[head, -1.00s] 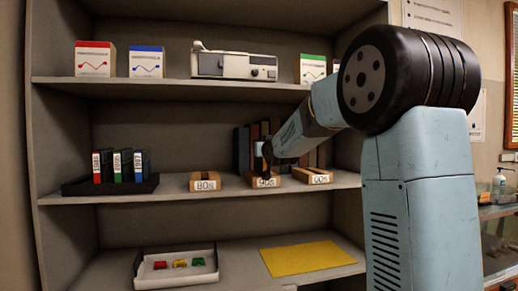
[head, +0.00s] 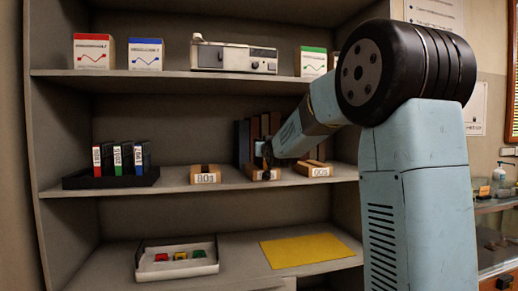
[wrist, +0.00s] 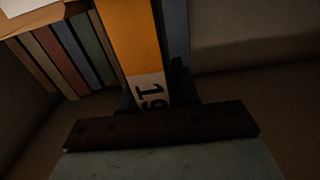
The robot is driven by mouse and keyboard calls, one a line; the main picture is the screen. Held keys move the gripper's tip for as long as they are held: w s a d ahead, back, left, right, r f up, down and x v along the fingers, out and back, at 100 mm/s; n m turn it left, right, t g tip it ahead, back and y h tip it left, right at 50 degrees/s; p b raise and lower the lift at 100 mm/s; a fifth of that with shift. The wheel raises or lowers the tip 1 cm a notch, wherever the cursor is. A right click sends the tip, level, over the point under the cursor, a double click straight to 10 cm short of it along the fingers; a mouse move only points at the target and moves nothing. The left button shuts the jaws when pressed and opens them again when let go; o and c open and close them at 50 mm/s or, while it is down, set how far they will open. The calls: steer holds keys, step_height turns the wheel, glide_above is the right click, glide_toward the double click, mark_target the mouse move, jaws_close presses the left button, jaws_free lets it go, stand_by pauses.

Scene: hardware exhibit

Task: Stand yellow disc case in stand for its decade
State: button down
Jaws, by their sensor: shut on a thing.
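A yellow disc case (wrist: 130,35) shows in the wrist view, with a white label reading "19"; the rest of the label is hidden. My gripper (wrist: 155,92) is shut on its labelled end. In the head view my gripper (head: 266,158) is at the front of the 90s stand (head: 254,175), partly covering it; I cannot make out the yellow case there or tell whether it touches the stand. The wooden 80s stand (head: 205,178) is to the left and looks empty.
A black rack (head: 90,182) with red, green and blue cases stands left on the same shelf. Dark books (head: 242,145) stand behind the stands. A white tray (head: 176,272) of small coloured pieces and a yellow sheet (head: 305,250) lie on the shelf below. The upper shelf is close above.

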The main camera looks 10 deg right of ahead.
steer(key=c, duration=0.8)
jaws_free()
steer(key=shift+o, duration=0.2)
steer(key=shift+s, duration=0.1)
steer(key=s, duration=0.7)
steer(key=shift+s, duration=0.4)
